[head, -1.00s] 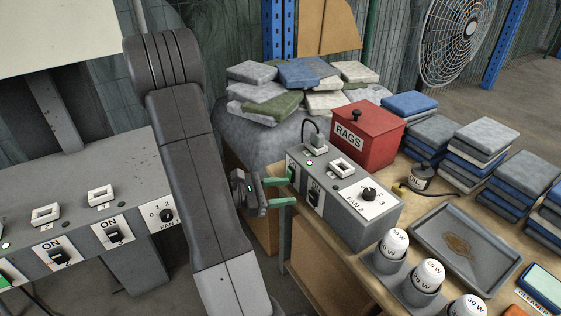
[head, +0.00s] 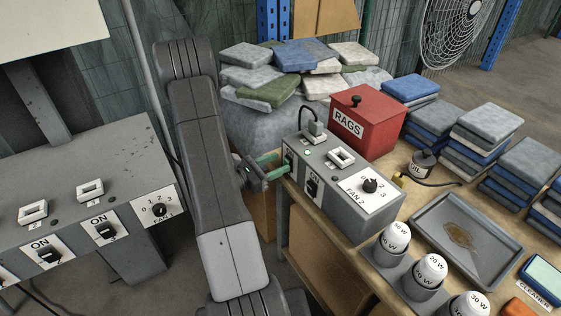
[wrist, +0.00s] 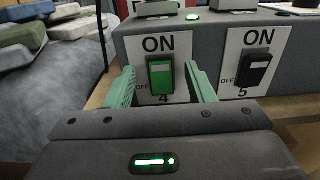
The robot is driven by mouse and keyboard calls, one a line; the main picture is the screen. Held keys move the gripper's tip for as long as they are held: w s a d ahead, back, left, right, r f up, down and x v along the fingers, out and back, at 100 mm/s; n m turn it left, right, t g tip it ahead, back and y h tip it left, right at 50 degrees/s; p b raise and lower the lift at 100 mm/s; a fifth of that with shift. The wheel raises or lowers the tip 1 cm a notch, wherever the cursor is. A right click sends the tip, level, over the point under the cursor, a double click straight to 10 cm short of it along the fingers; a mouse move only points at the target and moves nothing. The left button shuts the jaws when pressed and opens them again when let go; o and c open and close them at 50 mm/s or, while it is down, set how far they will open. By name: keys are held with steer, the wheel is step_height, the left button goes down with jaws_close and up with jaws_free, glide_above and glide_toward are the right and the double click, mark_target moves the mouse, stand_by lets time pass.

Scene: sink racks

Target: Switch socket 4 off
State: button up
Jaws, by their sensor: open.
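The switch of socket 4 (wrist: 160,75) is a green rocker on a white plate marked ON, OFF and 4, in the wrist view. A green lamp (wrist: 193,16) is lit above it. The lamp also shows in the head view (head: 308,153), close to a plug (head: 317,130) with a black cord in the socket. My gripper (wrist: 160,88) is open, its green fingers on either side of the switch. I cannot tell whether they touch it. In the head view my gripper (head: 277,164) is at the left front of the grey socket box (head: 365,225) and hides most of switch 4.
The black switch 5 (wrist: 255,70) is just right of switch 4. A FAN 2 dial (head: 370,186), red RAGS box (head: 366,125), lamps (head: 396,236) and metal tray (head: 468,245) are on the bench. Another socket panel (head: 85,185) stands at left.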

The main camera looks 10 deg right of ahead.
steer(key=shift+x, duration=0.95)
steer(key=shift+c, duration=0.4)
steer(key=c, duration=0.9)
steer(key=f+b, duration=0.1)
steer(key=b, duration=0.2)
steer(key=shift+a+h, duration=0.1)
steer(key=shift+h, duration=0.3)
steer(key=h+b, duration=0.1)
steer(key=b, duration=0.1)
steer(key=shift+s+f+t+h+b, duration=0.1)
steer(key=shift+f+t+h+b, duration=0.05)
steer(key=shift+t+h+b, duration=0.2)
steer(key=shift+a+t+h+b, duration=0.1)
steer(key=shift+t+h+b, duration=0.15)
steer(key=shift+h+b, duration=0.15)
steer(key=o, duration=1)
steer(key=shift+a, duration=0.1)
